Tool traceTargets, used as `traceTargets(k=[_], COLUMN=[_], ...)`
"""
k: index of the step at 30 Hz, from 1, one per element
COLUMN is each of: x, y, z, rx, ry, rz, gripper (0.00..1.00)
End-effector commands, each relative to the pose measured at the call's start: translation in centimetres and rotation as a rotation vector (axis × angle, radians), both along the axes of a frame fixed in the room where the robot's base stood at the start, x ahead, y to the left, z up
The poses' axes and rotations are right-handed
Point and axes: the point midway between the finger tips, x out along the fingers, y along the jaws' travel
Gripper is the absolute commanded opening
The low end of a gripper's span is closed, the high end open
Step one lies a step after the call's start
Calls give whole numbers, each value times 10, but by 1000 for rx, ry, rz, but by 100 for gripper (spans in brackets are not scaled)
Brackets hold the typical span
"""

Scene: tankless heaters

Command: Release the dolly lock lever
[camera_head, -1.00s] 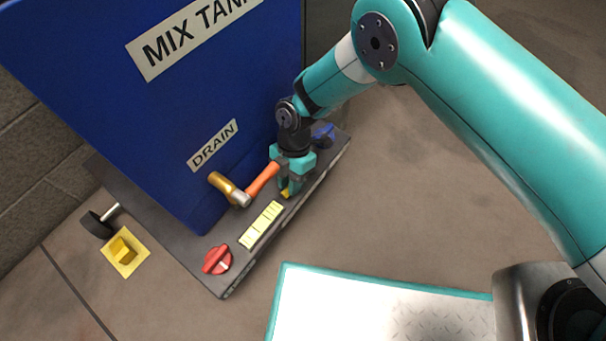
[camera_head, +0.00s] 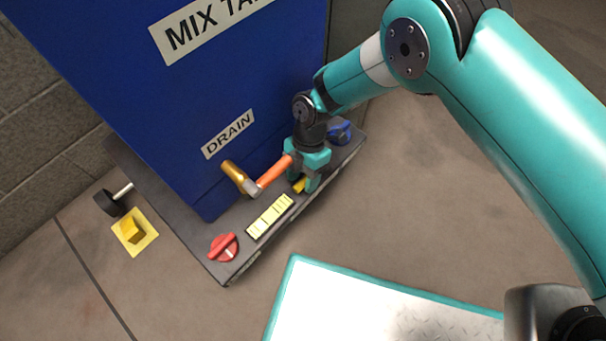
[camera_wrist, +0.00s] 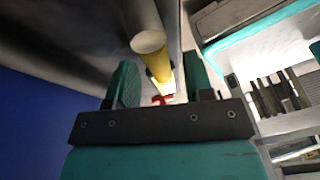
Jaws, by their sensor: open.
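A dark dolly (camera_head: 243,252) stands under the blue tank. A small yellow piece (camera_head: 299,185), which may be the lock lever, shows on its deck at my fingertips. My gripper (camera_head: 306,185) points down over the deck's right part with its fingers open. In the wrist view, the fingers (camera_wrist: 161,88) stand apart with a yellow bar (camera_wrist: 159,66) between them in the picture. I cannot tell whether they touch it. A red knob (camera_head: 223,247) sits at the deck's near left end and a blue knob (camera_head: 340,132) at its far right.
The blue tank (camera_head: 150,100) rises behind my gripper. An orange handle (camera_head: 274,171) with a brass-coloured drain pipe (camera_head: 234,171) juts out close to my gripper's left. A yellow strip (camera_head: 270,217) lies on the deck. Open floor (camera_head: 420,200) lies to the right.

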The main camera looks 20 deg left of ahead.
Motion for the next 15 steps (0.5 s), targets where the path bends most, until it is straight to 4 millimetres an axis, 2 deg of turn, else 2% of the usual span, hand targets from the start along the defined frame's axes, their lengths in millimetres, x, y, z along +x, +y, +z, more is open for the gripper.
traceTargets(k=[4,9,15], x=[4,17,29], y=[0,1,0], z=[11,39,63], rx=[1,2,1], ry=[0,-2,-1], rz=[0,-2,-2], gripper=[47,47,47])
